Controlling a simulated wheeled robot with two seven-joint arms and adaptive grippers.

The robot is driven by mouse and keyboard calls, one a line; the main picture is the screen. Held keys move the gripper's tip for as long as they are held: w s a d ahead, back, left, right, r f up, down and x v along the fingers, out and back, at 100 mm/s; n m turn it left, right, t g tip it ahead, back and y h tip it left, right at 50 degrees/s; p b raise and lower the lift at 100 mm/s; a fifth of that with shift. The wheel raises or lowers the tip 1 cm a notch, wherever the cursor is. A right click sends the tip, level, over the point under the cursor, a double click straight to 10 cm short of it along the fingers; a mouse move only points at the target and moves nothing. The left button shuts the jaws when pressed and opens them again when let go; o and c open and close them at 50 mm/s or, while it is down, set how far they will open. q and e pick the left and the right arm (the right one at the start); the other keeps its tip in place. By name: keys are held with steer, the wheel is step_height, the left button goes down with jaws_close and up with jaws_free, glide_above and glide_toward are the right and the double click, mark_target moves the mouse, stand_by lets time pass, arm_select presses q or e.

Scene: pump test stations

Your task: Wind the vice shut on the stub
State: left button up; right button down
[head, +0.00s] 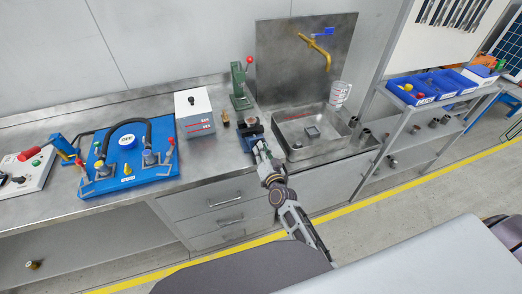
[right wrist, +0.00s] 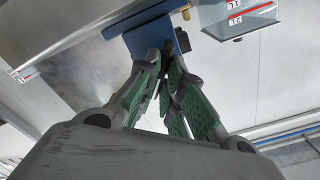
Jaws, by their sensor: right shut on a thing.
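The vice (head: 250,129) is a small blue and grey tool on the steel bench, left of the sink. It shows as a blue block in the right wrist view (right wrist: 150,36). My right gripper (head: 262,151) is at the front of the vice, with its green-padded fingers (right wrist: 170,62) closed together against its near side. They are shut on the vice's handle, which is mostly hidden between them. A small brass-coloured piece (right wrist: 184,15) shows at the vice's edge; I cannot tell whether it is the stub. My left gripper is out of view.
A white box (head: 195,112) and a small brown cylinder (head: 225,118) stand left of the vice. A green press (head: 240,85) with a red knob stands behind it. The steel sink (head: 310,150) is close on the right. A blue pump board (head: 125,160) lies further left.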

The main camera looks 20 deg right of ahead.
steer(key=shift+m, duration=0.3)
steer(key=c, duration=1.5)
jaws_free()
steer(key=shift+c, duration=0.2)
steer(key=shift+s, duration=0.1)
steer(key=s, duration=1.1)
steer(key=shift+s+d, duration=0.2)
steer(key=shift+s, duration=0.2)
